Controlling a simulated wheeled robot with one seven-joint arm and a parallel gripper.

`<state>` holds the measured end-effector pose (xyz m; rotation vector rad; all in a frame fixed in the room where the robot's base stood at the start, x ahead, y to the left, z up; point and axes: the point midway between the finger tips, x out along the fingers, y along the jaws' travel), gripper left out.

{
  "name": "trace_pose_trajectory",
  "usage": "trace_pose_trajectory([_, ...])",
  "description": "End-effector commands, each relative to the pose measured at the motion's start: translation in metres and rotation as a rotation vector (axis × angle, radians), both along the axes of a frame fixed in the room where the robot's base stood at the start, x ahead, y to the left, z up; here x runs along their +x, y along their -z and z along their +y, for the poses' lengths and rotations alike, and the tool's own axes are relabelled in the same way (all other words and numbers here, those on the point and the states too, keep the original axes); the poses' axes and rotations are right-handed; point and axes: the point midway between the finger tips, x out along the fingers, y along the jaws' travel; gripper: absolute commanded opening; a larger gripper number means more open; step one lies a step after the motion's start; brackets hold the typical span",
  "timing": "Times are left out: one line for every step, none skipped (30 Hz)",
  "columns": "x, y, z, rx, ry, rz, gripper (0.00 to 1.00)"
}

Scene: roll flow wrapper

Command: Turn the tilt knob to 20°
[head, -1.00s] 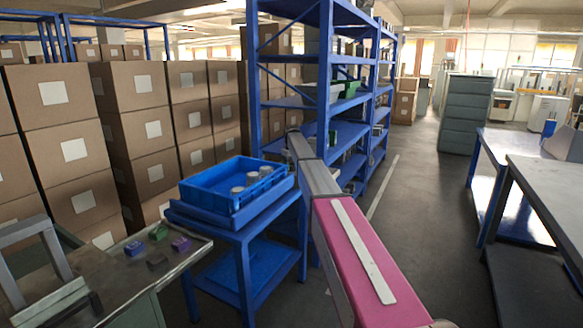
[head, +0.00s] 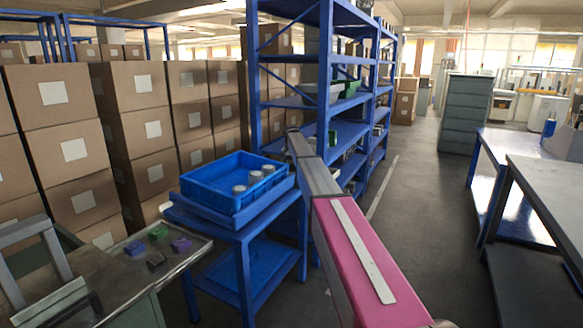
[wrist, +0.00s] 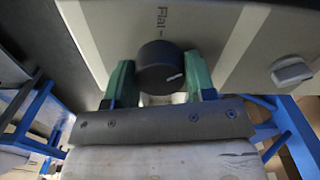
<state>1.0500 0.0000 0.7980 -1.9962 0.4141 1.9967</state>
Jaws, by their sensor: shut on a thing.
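A dark round knob (wrist: 156,62) with a short white mark sits on a pale grey panel (wrist: 205,30) in the wrist view. The mark points right and slightly up. My gripper (wrist: 159,78) has its two green fingers on either side of the knob, shut on it. Printed letters (wrist: 162,20) stand beyond the knob, turned sideways; they look like "Flat" but are not clear. No degree scale is readable. In the head view the knob and gripper do not show.
A second, grey knob (wrist: 291,72) sits to the right on the panel. In the head view, a blue tray (head: 215,203) on a blue stand, blue shelving (head: 255,90) and stacked cartons (head: 60,110) stand to the left and ahead. The aisle floor (head: 420,210) is clear.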

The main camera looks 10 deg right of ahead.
Motion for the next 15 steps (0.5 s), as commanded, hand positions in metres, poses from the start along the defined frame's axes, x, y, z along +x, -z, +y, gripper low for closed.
trace_pose_trajectory([0.0002,-0.0008,-0.0001,0.000,0.043,0.000,0.27])
trace_pose_trajectory([0.0002,-0.0008,-0.0001,0.000,0.071,0.000,0.27])
trace_pose_trajectory([0.0002,-0.0008,-0.0001,0.000,0.110,0.000,0.27])
trace_pose_trajectory([0.0002,-0.0008,-0.0001,0.000,0.138,-0.001,0.27])
trace_pose_trajectory([0.0002,-0.0008,-0.0001,0.000,0.166,-0.001,0.27])
trace_pose_trajectory([0.0002,-0.0008,-0.0001,0.000,0.205,-0.001,0.27])
trace_pose_trajectory([0.0002,-0.0008,-0.0001,0.000,0.233,-0.001,0.27])
trace_pose_trajectory([0.0002,-0.0008,-0.0001,0.000,0.261,-0.001,0.27])
trace_pose_trajectory([0.0003,-0.0008,-0.0001,0.000,0.300,-0.001,0.27])
trace_pose_trajectory([0.0002,-0.0008,-0.0001,0.000,0.328,-0.001,0.27])
trace_pose_trajectory([0.0003,-0.0008,-0.0001,-0.001,0.356,-0.001,0.27])
trace_pose_trajectory([0.0003,-0.0008,-0.0001,-0.001,0.395,-0.001,0.27])
trace_pose_trajectory([0.0003,-0.0008,0.0000,-0.001,0.423,-0.001,0.27])
trace_pose_trajectory([0.0003,-0.0008,0.0000,-0.001,0.451,-0.001,0.27])
trace_pose_trajectory([0.0003,-0.0009,-0.0001,-0.001,0.490,-0.001,0.27])
